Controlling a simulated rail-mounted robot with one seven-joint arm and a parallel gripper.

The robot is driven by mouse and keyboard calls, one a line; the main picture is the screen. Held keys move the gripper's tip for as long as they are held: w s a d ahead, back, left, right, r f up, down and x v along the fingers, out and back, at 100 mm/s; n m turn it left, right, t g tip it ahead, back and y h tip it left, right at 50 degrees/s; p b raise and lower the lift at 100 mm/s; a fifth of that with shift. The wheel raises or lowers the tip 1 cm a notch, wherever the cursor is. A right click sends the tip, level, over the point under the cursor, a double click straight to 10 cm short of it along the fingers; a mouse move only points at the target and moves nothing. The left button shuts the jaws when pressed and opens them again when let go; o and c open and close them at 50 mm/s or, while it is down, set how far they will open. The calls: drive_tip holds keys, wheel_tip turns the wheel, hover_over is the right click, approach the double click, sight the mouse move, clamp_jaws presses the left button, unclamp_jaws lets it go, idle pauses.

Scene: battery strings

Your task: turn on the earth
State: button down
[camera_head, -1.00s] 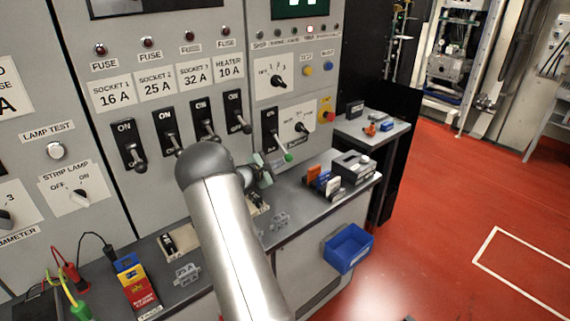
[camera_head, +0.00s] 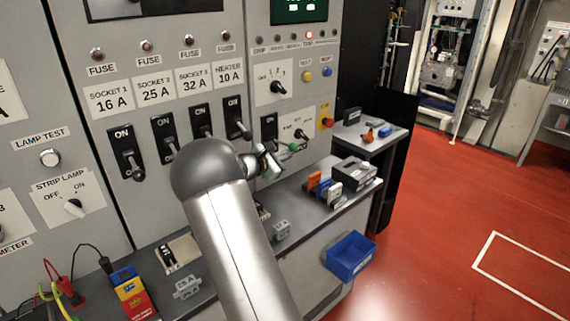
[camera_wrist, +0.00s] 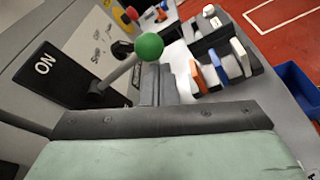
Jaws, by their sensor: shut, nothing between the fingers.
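The earth switch, by its place and green knob, has a black plate (camera_head: 269,127) marked ON at the top, on the right-hand grey panel. Its lever ends in a green ball (camera_head: 293,147), which also shows large in the wrist view (camera_wrist: 149,46). The lever's metal rod rises from the black plate (camera_wrist: 50,72) in the wrist view. My gripper (camera_head: 275,160) is shut and empty, with its fingers (camera_wrist: 155,85) close beneath the green ball. I cannot tell whether they touch the lever. My arm hides part of the panel below.
Several black breaker levers (camera_head: 129,153) stand to the left of my arm. A rotary selector (camera_head: 301,134) and red emergency button (camera_head: 327,124) are to the right. The bench (camera_head: 295,206) below carries orange, white and blue items. A blue bin (camera_head: 350,256) hangs at its front.

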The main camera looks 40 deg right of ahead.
drive_tip(key=shift+r, duration=0.35)
idle(0.4)
wheel_tip(320, 180, down, 4)
drive_tip(key=a+f+b, duration=0.1)
drive_tip(key=a+b, duration=0.1)
drive_tip(key=b, duration=0.3)
drive_tip(key=w+r+v, duration=0.1)
drive_tip(key=v, duration=0.9)
drive_tip(key=shift+r, duration=0.4)
drive_tip(key=shift+w, duration=0.15)
